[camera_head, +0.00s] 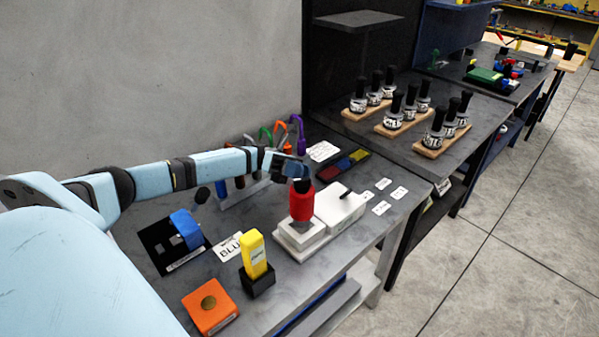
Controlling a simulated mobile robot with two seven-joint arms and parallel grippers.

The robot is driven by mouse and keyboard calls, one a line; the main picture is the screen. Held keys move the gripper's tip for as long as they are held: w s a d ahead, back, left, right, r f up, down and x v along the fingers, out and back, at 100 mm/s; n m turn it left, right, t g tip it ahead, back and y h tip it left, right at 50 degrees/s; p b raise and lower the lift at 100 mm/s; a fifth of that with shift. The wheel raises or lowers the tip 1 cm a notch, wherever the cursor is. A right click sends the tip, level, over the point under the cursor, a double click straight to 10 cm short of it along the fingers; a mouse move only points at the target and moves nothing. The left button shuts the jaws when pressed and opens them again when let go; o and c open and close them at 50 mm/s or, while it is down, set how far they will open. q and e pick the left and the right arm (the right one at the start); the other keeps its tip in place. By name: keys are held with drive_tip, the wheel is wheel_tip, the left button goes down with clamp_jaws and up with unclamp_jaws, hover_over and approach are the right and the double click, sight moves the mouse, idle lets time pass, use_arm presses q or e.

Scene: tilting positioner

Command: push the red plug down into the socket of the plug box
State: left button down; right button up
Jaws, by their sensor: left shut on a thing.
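The red plug (302,203) stands upright over the white block (312,240) at the front left part of the plug box (340,207). A grey part shows below the red body, against the block's top; I cannot tell how deep it sits in the socket. The socket opening is hidden. My left gripper (301,182) reaches in from the left and is shut at the dark top of the plug. Its fingertips are small and dark here. My right gripper is not in view.
A yellow device (255,256) in a black holder and an orange box (210,305) stand in front left. A blue part on a black plate (172,242) lies left. Coloured hooks (282,133) stand behind. Small white cards lie right of the plug box.

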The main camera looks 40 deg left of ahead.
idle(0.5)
use_arm(q)
drive_tip(key=shift+b, duration=0.5)
idle(0.4)
drive_tip(key=shift+b, duration=0.45)
drive_tip(key=shift+f+b, duration=2.05)
drive_tip(key=shift+b, duration=0.25)
drive_tip(key=c, duration=1)
unclamp_jaws()
drive_tip(key=shift+r, duration=0.1)
